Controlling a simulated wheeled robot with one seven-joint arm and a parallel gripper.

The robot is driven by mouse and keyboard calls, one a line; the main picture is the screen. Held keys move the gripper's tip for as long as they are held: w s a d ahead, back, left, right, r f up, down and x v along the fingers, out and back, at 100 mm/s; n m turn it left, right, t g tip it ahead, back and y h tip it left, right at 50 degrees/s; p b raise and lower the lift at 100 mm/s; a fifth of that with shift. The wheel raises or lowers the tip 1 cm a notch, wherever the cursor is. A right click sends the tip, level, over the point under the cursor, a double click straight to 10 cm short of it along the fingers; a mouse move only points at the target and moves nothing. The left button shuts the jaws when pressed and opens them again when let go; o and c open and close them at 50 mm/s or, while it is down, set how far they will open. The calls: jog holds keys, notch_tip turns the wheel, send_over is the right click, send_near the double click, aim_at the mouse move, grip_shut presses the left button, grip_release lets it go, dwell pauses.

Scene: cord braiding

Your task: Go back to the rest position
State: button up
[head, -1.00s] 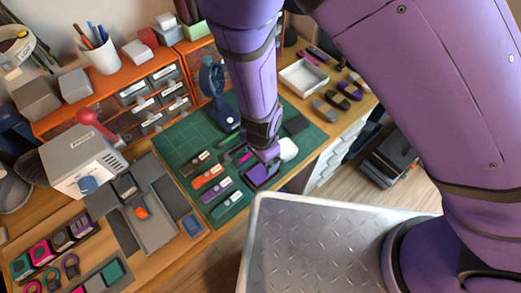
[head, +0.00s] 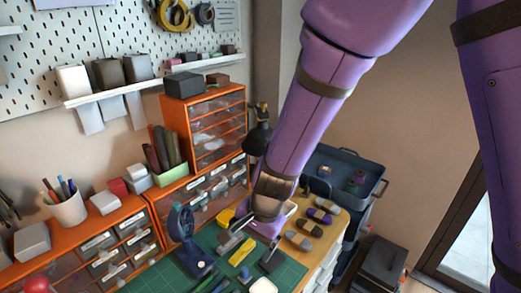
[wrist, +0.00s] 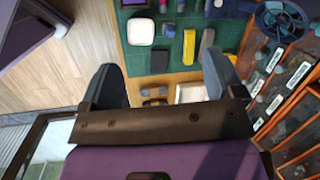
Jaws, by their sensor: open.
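My gripper (head: 246,256) is open above the green cutting mat (head: 292,270) in the head view. Its two grey fingers are spread wide apart. In the wrist view the gripper (wrist: 160,62) shows nothing held between its fingers. Beyond the fingers lie a white rounded block (wrist: 140,31), a dark grey block (wrist: 159,61) and a yellow bar (wrist: 188,47) on the mat. The yellow bar also shows in the head view (head: 240,252), near the fingers. My purple arm reaches down from the upper right.
Orange drawer cabinets (head: 203,103) stand behind the mat, with a blue stand-like device (head: 184,232) in front. Dark oval pieces (head: 320,216) lie right of the gripper. A blue cart (head: 345,168) stands beyond the bench. Wooden floor (wrist: 60,75) shows in the wrist view.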

jog(key=w+d+r+n+t+y, duration=0.1)
jog(key=d+r+n+t, duration=0.15)
jog(key=d+r, duration=1.35)
jog(key=s+d+r+n+t+h, duration=0.1)
jog(key=s+d+r+h, duration=0.1)
jog(key=s+d+r, duration=0.4)
jog(key=s+d+r+n+t+h, duration=0.2)
jog(key=s+d+r, duration=0.3)
jog(key=d, duration=0.5)
jog(key=shift+s+d+r, duration=0.25)
jog(key=shift+s+r, duration=0.1)
jog(key=shift+r, duration=0.25)
